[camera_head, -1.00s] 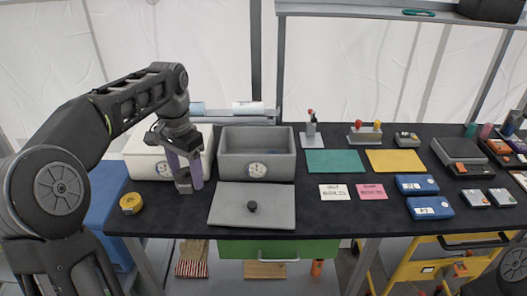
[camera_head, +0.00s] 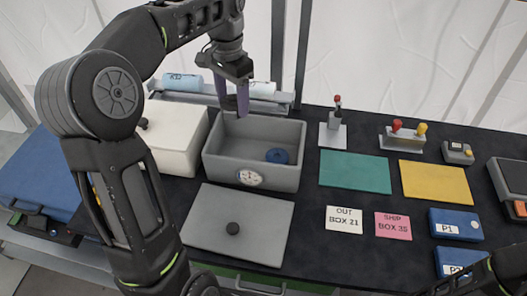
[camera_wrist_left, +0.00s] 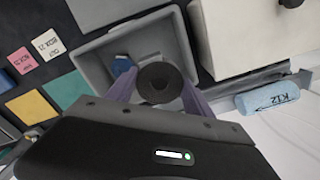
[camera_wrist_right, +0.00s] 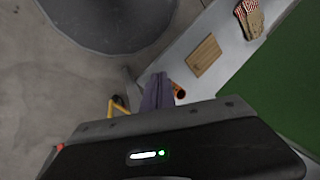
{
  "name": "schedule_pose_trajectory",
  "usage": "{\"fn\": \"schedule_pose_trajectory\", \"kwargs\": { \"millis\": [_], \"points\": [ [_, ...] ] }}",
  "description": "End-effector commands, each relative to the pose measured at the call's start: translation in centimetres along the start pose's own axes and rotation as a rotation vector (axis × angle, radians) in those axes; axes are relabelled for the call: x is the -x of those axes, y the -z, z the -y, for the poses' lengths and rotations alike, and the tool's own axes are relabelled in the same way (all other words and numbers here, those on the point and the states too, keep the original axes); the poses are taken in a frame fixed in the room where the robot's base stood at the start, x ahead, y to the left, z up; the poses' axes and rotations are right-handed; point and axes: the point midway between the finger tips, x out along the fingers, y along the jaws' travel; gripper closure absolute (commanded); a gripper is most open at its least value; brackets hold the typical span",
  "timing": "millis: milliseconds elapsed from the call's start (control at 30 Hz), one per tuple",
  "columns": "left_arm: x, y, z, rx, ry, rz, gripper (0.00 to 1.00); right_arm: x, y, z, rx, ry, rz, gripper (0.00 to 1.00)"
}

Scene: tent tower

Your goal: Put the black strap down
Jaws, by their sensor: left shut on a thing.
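My left gripper (camera_head: 232,104) is above the open grey box (camera_head: 212,170), at its back left part. In the left wrist view it is shut on the black strap (camera_wrist_left: 160,82), a dark round roll with a hole, held between the purple fingers. The strap is hard to make out in the head view. A blue roll (camera_head: 277,156) lies inside the grey box, and it also shows in the left wrist view (camera_wrist_left: 122,65). My right gripper (camera_wrist_right: 158,92) shows in the right wrist view with its purple fingers together and nothing seen between them, away from the tabletop.
A white box (camera_head: 172,150) stands left of the grey box. A grey lid (camera_head: 262,225) with a black knob lies in front. Green (camera_head: 355,172) and yellow (camera_head: 437,181) mats lie to the right. A rail with blue (camera_head: 184,82) and white rolls runs behind.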

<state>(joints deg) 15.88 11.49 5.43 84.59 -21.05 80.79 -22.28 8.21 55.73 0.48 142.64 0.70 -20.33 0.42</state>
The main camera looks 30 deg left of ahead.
Motion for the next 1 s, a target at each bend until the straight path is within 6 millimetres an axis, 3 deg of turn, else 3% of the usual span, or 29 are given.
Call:
{"fn": "schedule_pose_trajectory", "kwargs": {
  "millis": [233, 367, 633, 900, 1000],
  "points": [
    [-0.2, 0.0, 0.0, 0.000, 0.000, 0.000, 0.84, -0.2, 0.0, -0.1, 0.000, 0.000, 0.000, 1.00],
    [-1.6, 0.0, 0.1, 0.001, 0.000, 0.001, 0.84, -1.4, 0.1, -0.4, 0.002, 0.003, -0.003, 1.00],
    [-7.7, 0.0, 0.1, 0.002, -0.001, 0.000, 0.84, -6.5, 0.8, -1.9, 0.013, 0.019, -0.017, 1.00],
    [-12.5, -0.1, 0.0, -0.001, -0.001, 0.002, 0.84, -5.3, 0.8, -1.4, 0.015, 0.020, -0.018, 1.00],
    [-13.3, 0.0, 0.0, 0.000, 0.000, 0.000, 0.84, -5.3, 0.8, -1.4, 0.014, 0.020, -0.017, 1.00]
  ]
}}
